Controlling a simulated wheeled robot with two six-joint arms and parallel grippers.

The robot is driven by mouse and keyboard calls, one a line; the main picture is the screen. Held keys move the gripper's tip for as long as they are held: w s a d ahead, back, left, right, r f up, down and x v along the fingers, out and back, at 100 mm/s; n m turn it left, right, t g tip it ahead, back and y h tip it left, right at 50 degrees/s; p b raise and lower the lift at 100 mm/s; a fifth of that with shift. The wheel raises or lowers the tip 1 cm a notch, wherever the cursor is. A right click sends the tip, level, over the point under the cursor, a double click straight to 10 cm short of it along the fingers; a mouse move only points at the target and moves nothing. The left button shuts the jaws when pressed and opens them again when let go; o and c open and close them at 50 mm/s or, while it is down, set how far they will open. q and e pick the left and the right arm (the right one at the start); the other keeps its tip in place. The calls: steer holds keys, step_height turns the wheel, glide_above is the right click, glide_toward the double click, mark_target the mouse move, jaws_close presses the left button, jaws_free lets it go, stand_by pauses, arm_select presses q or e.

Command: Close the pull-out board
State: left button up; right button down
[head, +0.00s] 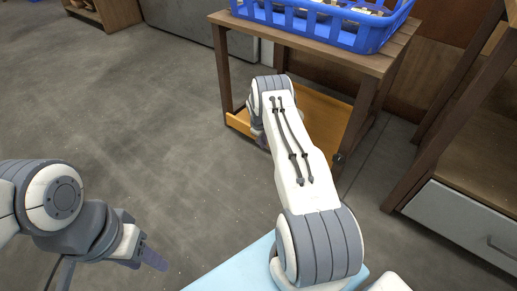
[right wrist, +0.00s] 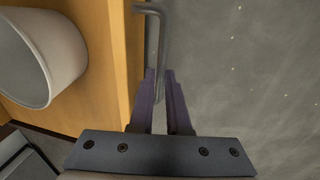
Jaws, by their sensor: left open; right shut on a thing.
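The pull-out board (head: 325,115) is an orange-yellow wooden panel low under the brown table, partly covered by my right arm. In the right wrist view the board (right wrist: 112,90) runs along the left, with a grey bar handle (right wrist: 152,25) at its edge. My right gripper (right wrist: 160,75) is shut on this handle, its dark fingers on either side of it. In the head view my right gripper is hidden behind its arm. My left gripper (head: 152,258) is open and empty above the floor at lower left, away from the board.
A grey-white round container (right wrist: 50,50) stands on the board. A blue basket (head: 320,22) sits on the brown table (head: 395,50) above. A wooden shelf unit with a grey drawer (head: 465,220) stands at the right. The floor to the left is clear.

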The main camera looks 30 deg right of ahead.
arm_select(q)
steer(key=shift+w+d+f, duration=0.35)
steer(key=shift+w, duration=0.15)
arm_select(e)
steer(key=shift+w+d, duration=0.2)
steer(key=shift+d, duration=1)
steer(key=shift+w, duration=0.1)
steer(key=c, duration=0.9)
jaws_free()
steer(key=shift+a, duration=0.2)
arm_select(q)
step_height(320, 180, up, 7)
steer(key=p, duration=0.6)
steer(key=shift+f, duration=0.2)
arm_select(e)
steer(key=shift+s+a+r, duration=0.1)
steer(key=shift+a+r, duration=0.2)
steer(key=shift+r, duration=1.4)
steer(key=shift+s+a+r, duration=0.1)
steer(key=shift+a+r, duration=0.2)
steer(key=shift+r, duration=1.45)
steer(key=shift+s+a+r, duration=0.1)
steer(key=shift+a+r, duration=0.2)
steer(key=shift+r, duration=1.4)
steer(key=shift+w, duration=0.1)
